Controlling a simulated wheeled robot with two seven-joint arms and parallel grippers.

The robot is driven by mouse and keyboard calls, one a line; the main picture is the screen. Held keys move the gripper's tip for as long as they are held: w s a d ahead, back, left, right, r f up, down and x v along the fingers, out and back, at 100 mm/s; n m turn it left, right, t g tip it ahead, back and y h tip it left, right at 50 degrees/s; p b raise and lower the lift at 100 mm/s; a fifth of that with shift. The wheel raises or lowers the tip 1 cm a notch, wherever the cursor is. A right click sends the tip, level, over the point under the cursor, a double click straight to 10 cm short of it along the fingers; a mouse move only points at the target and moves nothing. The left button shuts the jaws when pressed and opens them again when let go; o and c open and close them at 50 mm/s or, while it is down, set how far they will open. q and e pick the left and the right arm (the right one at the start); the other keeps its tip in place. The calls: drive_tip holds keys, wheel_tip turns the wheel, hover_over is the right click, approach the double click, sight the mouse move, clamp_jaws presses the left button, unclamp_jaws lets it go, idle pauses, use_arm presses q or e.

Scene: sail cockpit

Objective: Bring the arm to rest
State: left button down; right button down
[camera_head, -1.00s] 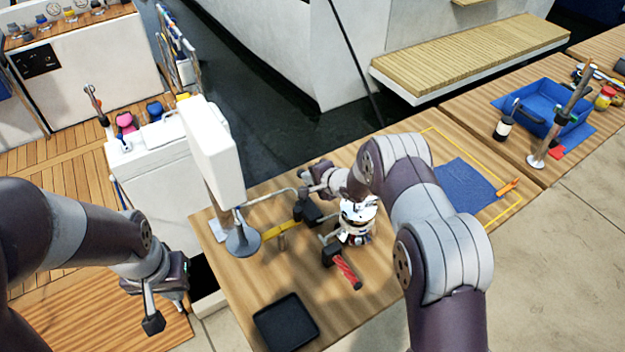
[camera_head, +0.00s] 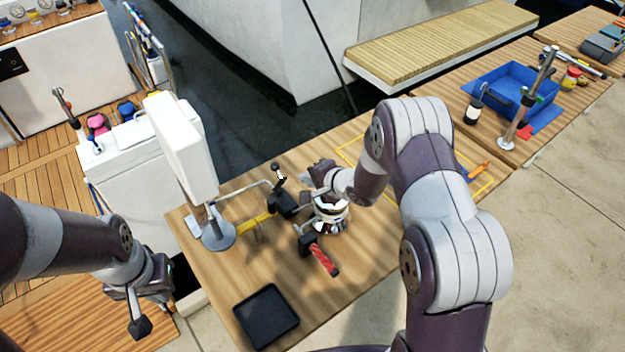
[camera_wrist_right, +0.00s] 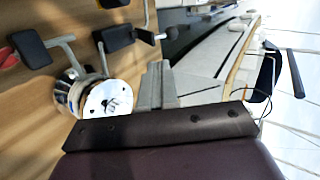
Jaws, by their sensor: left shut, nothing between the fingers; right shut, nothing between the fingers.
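My left gripper (camera_head: 139,326) hangs at the lower left of the head view, shut and empty, beside the wooden table and apart from it. My right arm (camera_head: 430,200) arches over the table from the lower right. Its gripper (camera_head: 312,177) is small and partly hidden, close behind the chrome winch (camera_head: 331,214), and it is shut with nothing held. Whether it touches anything there cannot be told. The winch also shows in the right wrist view (camera_wrist_right: 100,98), with a dark purple link of mine across the bottom.
Near the winch are a red-gripped handle (camera_head: 325,262), a black block (camera_head: 284,204) and a yellow bar (camera_head: 256,225). A black tray (camera_head: 266,316) lies at the table's front. A white panel on a stand (camera_head: 180,145) rises at left. A blue bin (camera_head: 515,92) stands far right.

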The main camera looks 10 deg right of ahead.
drive_tip(key=s+d+f+n+g+h, duration=0.1)
drive_tip(key=s+d+n+g+h, duration=0.25)
drive_tip(key=s, duration=0.25)
drive_tip(key=s+d+f+n+g+h, duration=0.1)
drive_tip(key=s+d+n+g+h, duration=0.1)
drive_tip(key=s+d+n, duration=0.3)
drive_tip(key=s+a+r+n+g+b, duration=0.1)
drive_tip(key=s+r, duration=0.3)
drive_tip(key=s, duration=0.4)
drive_tip(key=s+a+r+n+g+b, duration=0.1)
drive_tip(key=s+a+r+n+g, duration=0.1)
drive_tip(key=s+r, duration=0.3)
drive_tip(key=shift+s+a+r+n, duration=0.2)
drive_tip(key=shift+s+a+n, duration=0.35)
drive_tip(key=shift+s, duration=0.95)
